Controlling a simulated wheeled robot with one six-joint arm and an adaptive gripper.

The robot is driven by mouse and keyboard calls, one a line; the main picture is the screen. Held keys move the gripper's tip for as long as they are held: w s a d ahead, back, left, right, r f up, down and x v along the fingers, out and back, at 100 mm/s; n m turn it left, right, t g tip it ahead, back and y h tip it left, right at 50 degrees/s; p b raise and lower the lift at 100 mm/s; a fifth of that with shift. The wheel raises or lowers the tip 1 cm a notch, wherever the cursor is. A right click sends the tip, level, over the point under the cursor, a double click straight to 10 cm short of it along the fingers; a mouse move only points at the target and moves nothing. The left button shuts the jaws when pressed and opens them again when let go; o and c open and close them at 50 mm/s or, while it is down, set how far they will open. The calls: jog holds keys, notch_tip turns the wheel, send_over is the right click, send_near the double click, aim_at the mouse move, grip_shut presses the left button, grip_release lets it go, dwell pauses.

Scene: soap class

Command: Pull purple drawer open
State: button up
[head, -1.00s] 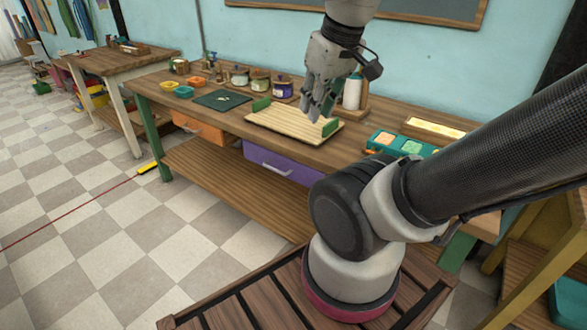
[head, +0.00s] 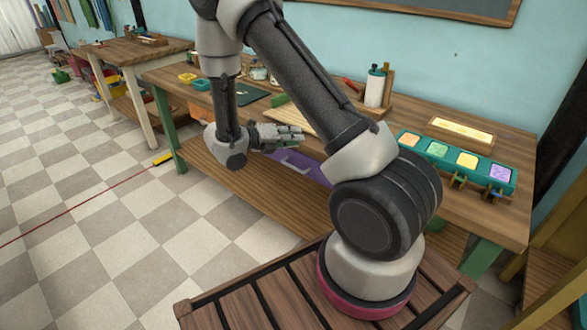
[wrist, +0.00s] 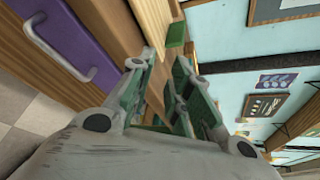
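The purple drawer (head: 318,173) sits under the bench top and looks shut. Its pale bar handle (head: 296,165) shows just below my gripper in the head view. My gripper (head: 300,136) is in front of the bench edge, fingers pointing right, and covers part of the drawer. In the wrist view the purple drawer (wrist: 75,28) and its handle (wrist: 62,57) are at upper left, beside and apart from the fingers. My gripper (wrist: 163,62) has a gap between its green-padded fingers with nothing in it.
The wooden bench top (head: 400,175) holds a wooden tray (head: 293,118), a white bottle (head: 375,88) and a teal box of coloured soaps (head: 455,160). A lower shelf (head: 250,192) runs under the drawer. Checkered floor (head: 110,230) is free at left.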

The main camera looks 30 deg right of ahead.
aim_at(294, 168)
jog(key=w+a+f+n+t, duration=0.1)
jog(key=a+f+n+t, duration=0.1)
jog(key=f+n, duration=0.4)
jog(key=w+a+f+n+t, duration=0.1)
jog(key=a+f+n+t, duration=0.2)
jog(key=f, duration=0.6)
jog(key=shift+n, duration=0.5)
jog(key=shift+s+r+x, duration=0.1)
jog(key=shift+s+x, duration=0.1)
jog(key=shift+x, duration=1.85)
jog(key=shift+s+r+x, duration=0.15)
jog(key=shift+x, duration=1.85)
jog(key=shift+d, duration=0.2)
grip_shut()
